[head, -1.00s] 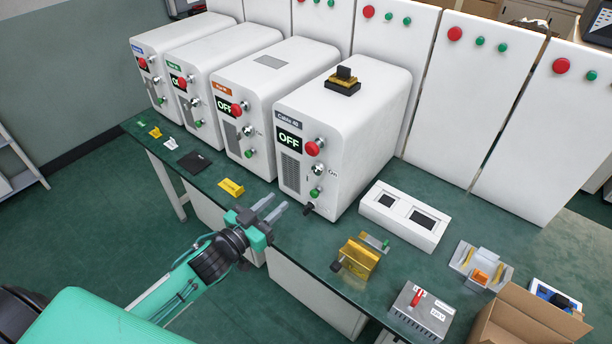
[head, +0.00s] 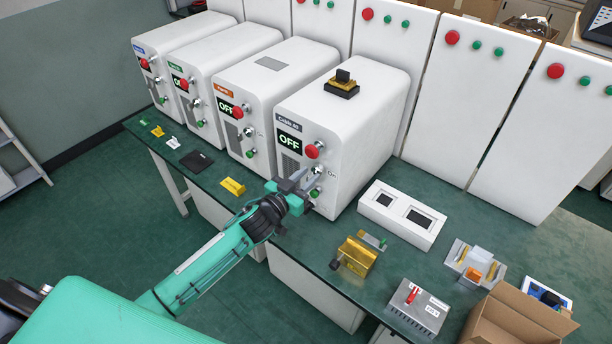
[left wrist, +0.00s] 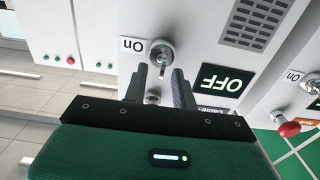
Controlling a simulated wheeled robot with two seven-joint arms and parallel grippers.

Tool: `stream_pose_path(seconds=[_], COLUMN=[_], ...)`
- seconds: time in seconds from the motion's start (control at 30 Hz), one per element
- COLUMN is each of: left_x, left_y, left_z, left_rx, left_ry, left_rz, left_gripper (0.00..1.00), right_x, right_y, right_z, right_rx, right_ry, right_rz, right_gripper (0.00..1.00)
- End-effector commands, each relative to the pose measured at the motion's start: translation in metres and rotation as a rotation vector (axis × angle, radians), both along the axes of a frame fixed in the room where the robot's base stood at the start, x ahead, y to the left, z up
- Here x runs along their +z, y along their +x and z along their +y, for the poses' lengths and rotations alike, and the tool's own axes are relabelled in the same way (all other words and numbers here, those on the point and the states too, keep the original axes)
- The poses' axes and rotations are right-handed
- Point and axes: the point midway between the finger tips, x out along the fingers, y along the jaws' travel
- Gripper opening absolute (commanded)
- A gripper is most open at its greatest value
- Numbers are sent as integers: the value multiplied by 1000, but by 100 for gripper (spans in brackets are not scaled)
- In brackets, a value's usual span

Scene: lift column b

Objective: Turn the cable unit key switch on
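The cable unit (head: 350,115) is the white cabinet at the right end of the row, and its display (head: 289,141) reads OFF. Its silver key switch (head: 318,173) is on the front below the red knob (head: 312,151), beside an "On" label. In the left wrist view the key switch (left wrist: 161,54) appears upside down, with a key-like piece sticking out and "On" at its left. My left gripper (head: 299,180) is open in front of the panel; its fingers (left wrist: 158,88) point at the switch, one on each side, without visible grip. My right gripper is not in view.
Several similar white units stand to the left, the nearest (head: 265,85) also reading OFF. A white box (head: 402,214), a brass fixture (head: 357,254) and a grey box with a red lever (head: 416,305) lie right of my arm on the green bench. A yellow tag (head: 232,187) lies left.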

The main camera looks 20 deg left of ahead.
Motion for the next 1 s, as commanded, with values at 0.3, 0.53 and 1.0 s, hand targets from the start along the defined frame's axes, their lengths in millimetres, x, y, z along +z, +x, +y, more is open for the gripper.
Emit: stream_pose_path(seconds=[0.3, 0.53, 1.0], left_x=[0, 0, 0], left_y=[0, 0, 0], left_z=[0, 0, -2], left_rx=[0, 0, 0], left_ry=[0, 0, 144], left_rz=[0, 0, -52], left_gripper=[14, 0, 0], right_x=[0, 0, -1], right_y=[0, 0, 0], right_z=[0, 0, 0], right_rx=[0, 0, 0], right_ry=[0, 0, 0], right_rz=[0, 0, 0], right_gripper=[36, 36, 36])
